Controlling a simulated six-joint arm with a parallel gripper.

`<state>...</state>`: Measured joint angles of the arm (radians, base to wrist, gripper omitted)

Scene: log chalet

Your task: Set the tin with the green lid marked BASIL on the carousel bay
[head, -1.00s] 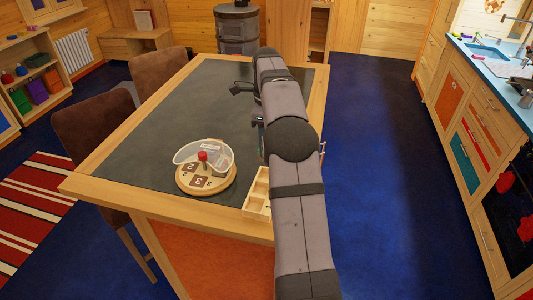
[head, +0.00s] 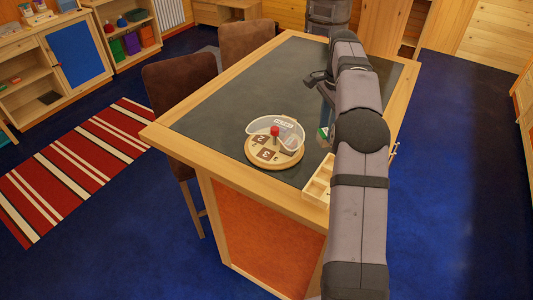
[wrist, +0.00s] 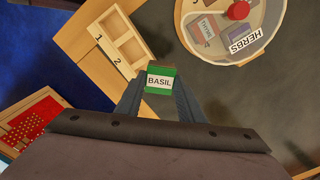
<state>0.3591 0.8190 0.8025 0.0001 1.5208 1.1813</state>
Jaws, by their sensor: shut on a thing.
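The tin with the green lid marked BASIL (wrist: 159,80) is held between the fingertips of my gripper (wrist: 160,98) in the wrist view. In the head view a bit of the tin (head: 322,133) shows beside my arm, above the table's right part; my gripper there is mostly hidden. The round carousel (head: 260,163) stands on the table to the left, with a red knob, a clear partial wall and dark numbered squares. In the wrist view the carousel (wrist: 263,50) is at the upper right, apart from the tin, with a HERBS label.
A wooden tray (head: 313,190) with compartments lies at the table's near right edge; in the wrist view the tray (wrist: 113,52) shows numbers 1 and 2. The dark tabletop (head: 290,75) behind the carousel is clear. Two brown chairs (head: 180,85) stand at the table's left side.

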